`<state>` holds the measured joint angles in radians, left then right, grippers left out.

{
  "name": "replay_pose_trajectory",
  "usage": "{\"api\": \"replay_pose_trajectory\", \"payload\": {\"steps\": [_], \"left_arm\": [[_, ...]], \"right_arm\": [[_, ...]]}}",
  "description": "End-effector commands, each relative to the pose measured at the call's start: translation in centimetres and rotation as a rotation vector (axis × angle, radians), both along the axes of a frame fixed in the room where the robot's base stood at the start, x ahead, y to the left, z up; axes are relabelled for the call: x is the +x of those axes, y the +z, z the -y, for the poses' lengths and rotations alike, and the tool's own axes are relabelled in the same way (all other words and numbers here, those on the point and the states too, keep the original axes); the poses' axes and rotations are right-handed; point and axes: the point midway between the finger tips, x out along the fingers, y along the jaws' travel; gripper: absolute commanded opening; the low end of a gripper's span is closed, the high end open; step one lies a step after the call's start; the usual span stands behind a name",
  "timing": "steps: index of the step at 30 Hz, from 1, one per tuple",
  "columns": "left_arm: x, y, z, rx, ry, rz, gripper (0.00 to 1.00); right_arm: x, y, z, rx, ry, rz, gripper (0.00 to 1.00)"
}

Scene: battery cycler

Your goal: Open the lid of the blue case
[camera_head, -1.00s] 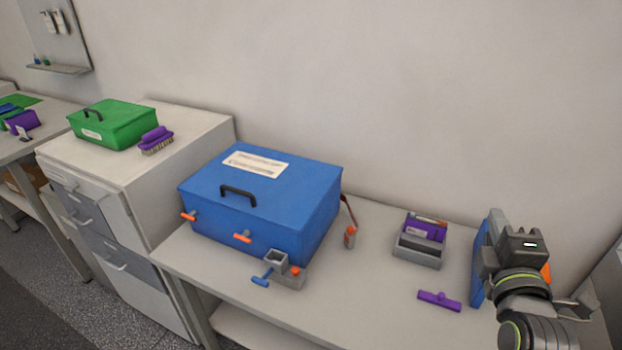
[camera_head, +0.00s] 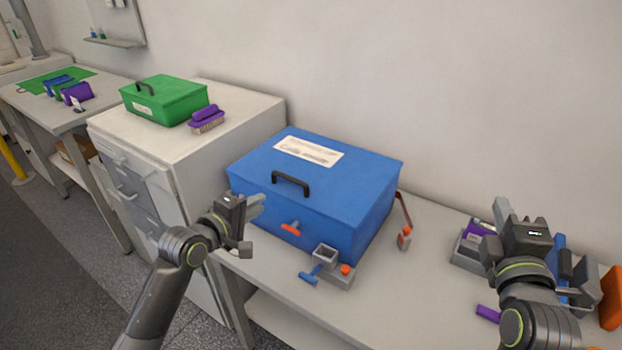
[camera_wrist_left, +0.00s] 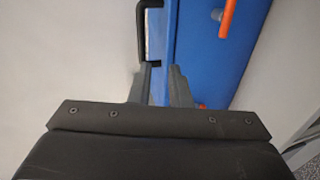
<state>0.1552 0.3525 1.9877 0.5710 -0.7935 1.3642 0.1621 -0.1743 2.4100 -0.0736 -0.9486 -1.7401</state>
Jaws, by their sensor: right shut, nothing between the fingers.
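The blue case (camera_head: 350,185) stands on the table with its lid down. A black handle (camera_head: 291,182) and a white label (camera_head: 308,152) are on the lid. An orange latch (camera_head: 291,228) shows on its front; my left arm hides the front's left part. My left gripper (camera_head: 252,224) is open and empty in front of the case's left front corner. My right gripper (camera_head: 503,210) is shut and empty at the right, away from the case.
A grey block with a blue lever (camera_head: 325,265) stands right in front of the case. A grey bin (camera_head: 468,250) is beside my right gripper. A green case (camera_head: 165,102) and purple brush (camera_head: 207,119) sit on the left cabinet.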

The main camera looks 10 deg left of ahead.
Motion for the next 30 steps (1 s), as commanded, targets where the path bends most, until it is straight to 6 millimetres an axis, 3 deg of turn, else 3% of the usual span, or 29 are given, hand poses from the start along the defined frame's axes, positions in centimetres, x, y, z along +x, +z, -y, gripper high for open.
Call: {"api": "replay_pose_trajectory", "payload": {"steps": [3, 7, 24, 30], "left_arm": [[0.2, 2.0, 0.6, -0.06, -0.011, 0.024, 0.17], [0.8, 2.5, 1.0, -0.082, -0.014, 0.029, 0.17], [8.9, 0.8, 4.0, -0.081, -0.015, 0.028, 0.17], [10.7, 0.4, 4.5, -0.079, -0.014, 0.029, 0.17]], "right_arm": [[0.0, -0.2, 0.0, 0.0, 0.0, 0.0, 0.0], [0.0, -0.1, 0.0, 0.0, 0.0, 0.0, 0.0], [0.0, 0.2, 0.0, 0.0, 0.0, 0.0, 0.0], [0.0, 0.2, 0.0, 0.0, 0.0, 0.0, 0.0]]}}
